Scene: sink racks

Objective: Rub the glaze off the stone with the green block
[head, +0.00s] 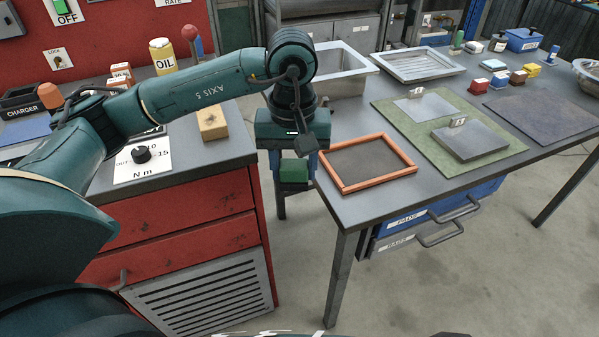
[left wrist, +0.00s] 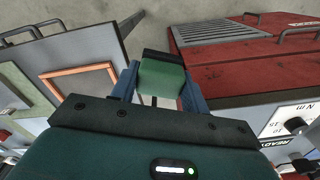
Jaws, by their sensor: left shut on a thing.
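My left gripper (head: 293,168) points down in the head view and is shut on a green block (head: 294,171). It holds the block in the air over the gap between the red cabinet and the grey table. The block (left wrist: 161,78), with a dark end, also sits between the blue fingers in the left wrist view. A flat dark grey panel in an orange-brown frame (head: 366,162), perhaps the stone, lies on the table's near left corner, right of the gripper. It shows at the left in the left wrist view (left wrist: 85,85). Glaze cannot be made out. My right gripper is not visible.
A green mat (head: 405,118) with two tagged grey plates (head: 470,141) lies right of the frame. A sink (head: 345,70) and a tray (head: 418,65) are behind. The red cabinet (head: 200,235) carries a tan block (head: 212,123) and an oil bottle (head: 162,57).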

